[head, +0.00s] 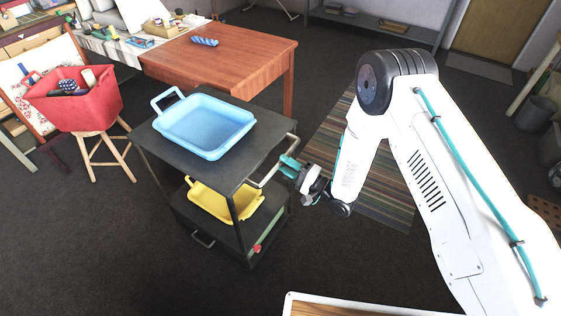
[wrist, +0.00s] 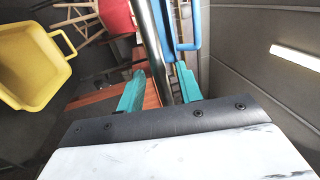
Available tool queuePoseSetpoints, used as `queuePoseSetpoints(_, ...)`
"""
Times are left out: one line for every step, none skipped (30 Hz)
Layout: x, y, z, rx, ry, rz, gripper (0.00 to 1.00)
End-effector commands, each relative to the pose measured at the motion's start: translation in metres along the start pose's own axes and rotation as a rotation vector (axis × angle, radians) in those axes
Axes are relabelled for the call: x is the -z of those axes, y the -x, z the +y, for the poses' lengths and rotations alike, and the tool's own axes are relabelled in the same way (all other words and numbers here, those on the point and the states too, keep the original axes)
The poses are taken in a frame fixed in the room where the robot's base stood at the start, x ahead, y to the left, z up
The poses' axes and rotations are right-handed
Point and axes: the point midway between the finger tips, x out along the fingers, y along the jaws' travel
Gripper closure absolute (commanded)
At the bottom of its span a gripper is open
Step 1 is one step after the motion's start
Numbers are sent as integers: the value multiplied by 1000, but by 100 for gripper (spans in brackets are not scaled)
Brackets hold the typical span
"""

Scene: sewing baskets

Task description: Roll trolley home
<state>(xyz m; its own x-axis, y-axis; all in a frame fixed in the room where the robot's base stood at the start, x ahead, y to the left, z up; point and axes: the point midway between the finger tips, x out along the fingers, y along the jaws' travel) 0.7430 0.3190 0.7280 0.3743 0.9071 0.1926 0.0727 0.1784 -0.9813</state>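The trolley is a dark two-shelf cart (head: 187,165) standing left of my arm, with a silver handle bar (head: 266,178) on its right side. My gripper (head: 289,164) is at that handle, with its teal fingers by the bar. In the wrist view the handle bar (wrist: 150,35) runs between the two teal fingers (wrist: 158,88). The fingers stand apart, with a visible gap on each side of the bar. A light blue tray (head: 205,125) sits on the trolley's top, and a yellow tray (head: 222,203) is on the lower shelf.
A wooden table (head: 235,60) stands just behind the trolley. A red basket (head: 75,105) sits on a stool at left. A striped rug (head: 365,175) lies right of the trolley. A wood-topped surface (head: 350,308) is at the bottom edge. Dark floor is open in front of the trolley.

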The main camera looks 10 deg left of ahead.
Motion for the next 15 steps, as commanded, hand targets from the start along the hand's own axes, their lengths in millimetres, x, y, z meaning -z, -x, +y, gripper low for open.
queuePoseSetpoints(0, -8, 0, 1, 1, -2, 64)
queuePoseSetpoints(0, -11, 0, 1, 2, -1, 64)
queuePoseSetpoints(0, -15, 0, 0, 2, -1, 64)
queuePoseSetpoints(0, -18, 0, -1, 2, -1, 64)
queuePoseSetpoints(0, -20, 0, -1, 2, -1, 64)
queuePoseSetpoints(0, -22, 0, -1, 1, -1, 64)
queuePoseSetpoints(0, -23, 0, -1, 1, 0, 64)
queuePoseSetpoints(0, -24, 0, 0, 1, 1, 64)
queuePoseSetpoints(0, -24, 0, -1, 1, 1, 64)
queuePoseSetpoints(0, -25, 0, -1, 1, 1, 64)
queuePoseSetpoints(1, -25, 0, -1, 1, 2, 64)
queuePoseSetpoints(1, -25, 0, -1, 1, 2, 64)
queuePoseSetpoints(1, -24, 0, -1, 1, 2, 64)
queuePoseSetpoints(1, -24, 0, -1, 1, 2, 64)
queuePoseSetpoints(1, -24, 0, -1, 1, 2, 64)
